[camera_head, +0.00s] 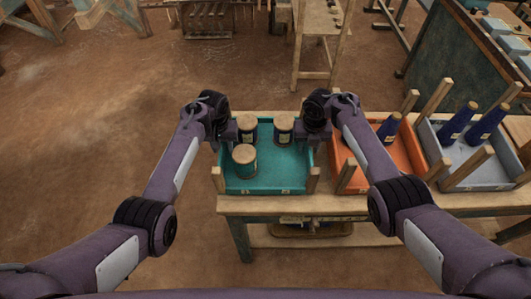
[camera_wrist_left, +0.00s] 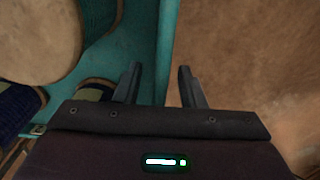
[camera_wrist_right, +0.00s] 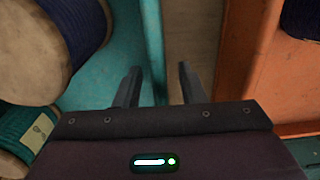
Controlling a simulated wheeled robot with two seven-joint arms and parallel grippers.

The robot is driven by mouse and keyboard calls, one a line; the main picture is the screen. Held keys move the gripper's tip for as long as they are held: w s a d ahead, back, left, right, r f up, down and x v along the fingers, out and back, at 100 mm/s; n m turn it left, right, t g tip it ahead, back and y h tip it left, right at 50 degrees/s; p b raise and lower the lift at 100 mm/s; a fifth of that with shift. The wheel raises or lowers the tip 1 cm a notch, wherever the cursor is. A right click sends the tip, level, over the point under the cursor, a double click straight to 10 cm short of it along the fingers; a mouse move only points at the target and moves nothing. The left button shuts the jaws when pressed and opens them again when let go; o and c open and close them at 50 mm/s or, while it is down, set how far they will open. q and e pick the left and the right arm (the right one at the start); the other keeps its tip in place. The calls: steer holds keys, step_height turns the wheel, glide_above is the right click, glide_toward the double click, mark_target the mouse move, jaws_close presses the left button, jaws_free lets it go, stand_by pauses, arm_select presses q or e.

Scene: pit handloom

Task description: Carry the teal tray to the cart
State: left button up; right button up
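The teal tray (camera_head: 287,172) sits on a wooden bench (camera_head: 330,206) in front of me, holding three wood-capped spools (camera_head: 245,160). My left gripper (camera_head: 229,136) is at the tray's left side. In the left wrist view its fingers (camera_wrist_left: 158,84) are apart, one on each side of the tray wall (camera_wrist_left: 166,45). My right gripper (camera_head: 318,138) is at the right side. In the right wrist view its fingers (camera_wrist_right: 159,86) are apart with the wall (camera_wrist_right: 153,40) between them. Whether the fingers touch the walls is unclear. I cannot tell which thing is the cart.
An orange tray (camera_head: 402,150) stands close on the right, leaving a narrow gap beside my right gripper. A grey tray (camera_head: 490,170) with blue cones stands beyond it. A wooden stand (camera_head: 318,50) is behind the bench. Open brown floor (camera_head: 90,120) lies to the left.

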arm_select(q)
jaws_close()
arm_select(e)
jaws_close()
arm_select(q)
steer(key=shift+r, duration=0.15)
arm_select(e)
steer(key=shift+r, duration=0.2)
